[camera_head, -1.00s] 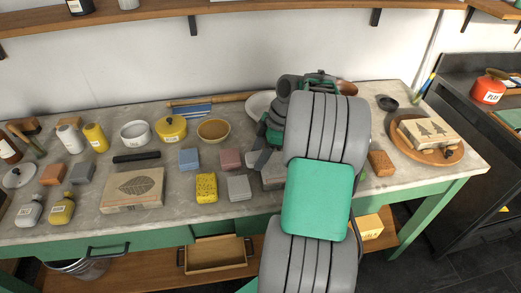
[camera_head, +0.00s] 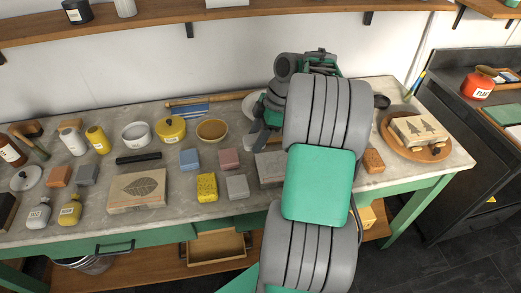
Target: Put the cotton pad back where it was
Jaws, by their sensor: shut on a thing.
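My gripper (camera_head: 258,140) is partly in view above the middle of the worktop, its fingers pointing down and left, just above a grey stone block (camera_head: 269,168). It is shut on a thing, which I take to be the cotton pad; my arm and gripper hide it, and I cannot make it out. I see no cotton pad lying elsewhere on the worktop. A white dish (camera_head: 250,104) stands behind my gripper, partly covered by it.
A round wooden board (camera_head: 394,146) bears a tree-pictured block. My arm hides the worktop's right middle.

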